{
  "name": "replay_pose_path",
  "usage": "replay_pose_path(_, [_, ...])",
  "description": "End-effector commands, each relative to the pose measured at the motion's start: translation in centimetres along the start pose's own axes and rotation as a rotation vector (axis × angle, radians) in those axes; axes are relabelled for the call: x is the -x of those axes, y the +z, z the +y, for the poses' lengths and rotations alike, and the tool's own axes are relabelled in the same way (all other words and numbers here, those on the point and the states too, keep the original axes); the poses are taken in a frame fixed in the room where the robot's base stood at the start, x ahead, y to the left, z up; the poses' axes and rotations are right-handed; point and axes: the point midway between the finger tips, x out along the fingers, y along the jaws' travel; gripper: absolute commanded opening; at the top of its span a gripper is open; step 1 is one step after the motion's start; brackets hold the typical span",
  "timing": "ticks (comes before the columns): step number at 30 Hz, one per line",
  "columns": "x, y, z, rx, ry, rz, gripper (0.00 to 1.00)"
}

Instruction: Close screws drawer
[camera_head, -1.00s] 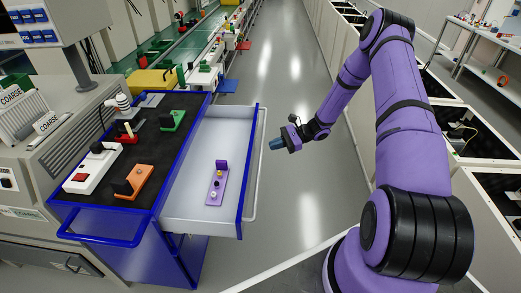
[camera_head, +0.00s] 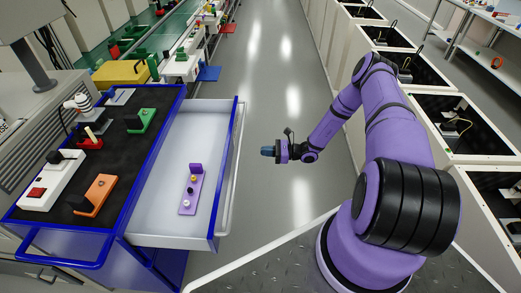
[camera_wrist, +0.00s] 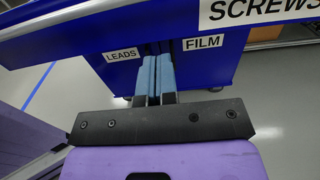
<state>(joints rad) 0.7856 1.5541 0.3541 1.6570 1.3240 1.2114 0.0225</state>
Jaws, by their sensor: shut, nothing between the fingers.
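The screws drawer (camera_head: 165,222) is pulled out from the right side of the blue cart in the head view, with a blue front and a pale handle rail (camera_head: 235,165). A purple holder (camera_head: 190,190) with small knobs lies inside it. In the wrist view, the blue drawer front (camera_wrist: 130,28) with the SCREWS label (camera_wrist: 262,8) crosses the top. My gripper (camera_head: 268,151) is to the right of the drawer front, apart from it in the head view. Its blue fingertips (camera_wrist: 153,75) are together and empty.
The cart top (camera_head: 110,160) holds several coloured holders and a white box (camera_head: 50,182). LEADS (camera_wrist: 121,55) and FILM (camera_wrist: 202,42) labels show below the SCREWS label. A clear floor aisle (camera_head: 290,80) lies beyond my gripper. Pale bins (camera_head: 460,115) line the right.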

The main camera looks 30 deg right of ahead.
Motion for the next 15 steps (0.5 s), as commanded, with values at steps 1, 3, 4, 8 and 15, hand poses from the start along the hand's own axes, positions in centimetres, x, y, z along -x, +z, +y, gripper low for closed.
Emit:
replay_pose_path(1, [-1.0,0.0,0.1,-0.001,0.003,-0.001,0.00])
replay_pose_path(3, [-2.3,0.0,0.1,0.000,0.003,-0.001,0.00])
replay_pose_path(4, [-2.9,0.0,0.1,-0.001,0.003,-0.001,0.00])
replay_pose_path(8, [-5.3,0.0,0.1,-0.001,0.003,-0.001,0.00])
replay_pose_path(15, [-9.4,0.0,0.1,0.001,0.003,0.000,0.00])
